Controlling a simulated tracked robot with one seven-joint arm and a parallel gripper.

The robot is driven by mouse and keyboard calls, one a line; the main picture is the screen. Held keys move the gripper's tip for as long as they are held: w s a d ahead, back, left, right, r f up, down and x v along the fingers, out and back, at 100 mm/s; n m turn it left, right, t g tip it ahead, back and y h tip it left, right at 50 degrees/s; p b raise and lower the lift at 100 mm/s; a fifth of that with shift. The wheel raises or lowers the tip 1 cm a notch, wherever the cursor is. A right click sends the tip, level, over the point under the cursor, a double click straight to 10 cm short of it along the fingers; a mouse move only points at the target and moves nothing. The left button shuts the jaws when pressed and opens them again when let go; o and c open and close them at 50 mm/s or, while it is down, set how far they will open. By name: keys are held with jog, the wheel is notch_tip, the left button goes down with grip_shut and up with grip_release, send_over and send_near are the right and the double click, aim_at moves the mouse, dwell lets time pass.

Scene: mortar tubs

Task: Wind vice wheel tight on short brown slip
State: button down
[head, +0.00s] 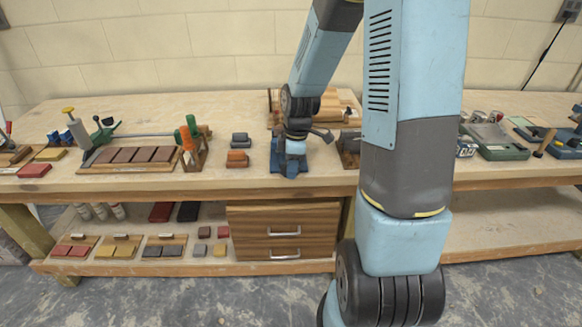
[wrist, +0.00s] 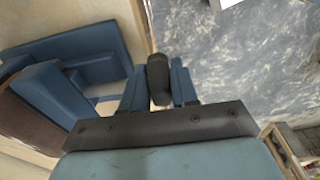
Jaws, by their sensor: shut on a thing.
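The blue vice (head: 283,166) stands near the front edge of the bench in the head view, below my wrist. In the wrist view its blue body (wrist: 88,52) fills the left side. My gripper (wrist: 158,88) has its two blue fingers shut around a dark rounded grip (wrist: 157,70), which looks like the handle of the vice wheel. The rest of the wheel is hidden. A dark brown piece (wrist: 28,125) shows beside a blue jaw at lower left in the wrist view; I cannot tell how firmly it is held. In the head view the arm hides the slip.
Stacked dark and orange blocks (head: 237,157) stand left of the vice, beside a rack with green and orange handles (head: 191,145). A wooden board with several brown slips (head: 130,155) lies further left. Wooden drawers (head: 284,232) are below. My arm hides bench to the right.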

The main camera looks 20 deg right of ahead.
jog(key=shift+s+d+f+t+y, duration=0.1)
jog(key=shift+t+y, duration=0.1)
jog(key=shift+y, duration=0.45)
jog(key=shift+w+d+f+t+y, duration=0.1)
jog(key=shift+t+y, duration=0.1)
jog(key=shift+y, duration=0.4)
jog(key=shift+s+d+f+t+y, duration=0.1)
jog(key=shift+t+y, duration=0.1)
jog(key=shift+y, duration=0.45)
jog(key=shift+s+d+f+t+y, duration=0.1)
jog(key=shift+t+y, duration=0.15)
jog(key=shift+y, duration=0.55)
jog(key=shift+s+f+t+y, duration=0.1)
jog(key=shift+t+y, duration=0.15)
jog(key=shift+y, duration=0.55)
jog(key=shift+f+t+y, duration=0.15)
jog(key=shift+t+y, duration=0.2)
jog(key=shift+y, duration=0.75)
jog(key=shift+f+t+y, duration=0.1)
jog(key=shift+t+y, duration=0.25)
jog(key=shift+y, duration=0.75)
jog(key=shift+f+t+y, duration=0.2)
jog(key=shift+t+y, duration=0.3)
jog(key=shift+y, duration=1.5)
jog(key=c, duration=0.9)
grip_release()
jog(key=shift+c, duration=0.2)
jog(key=shift+w, duration=0.1)
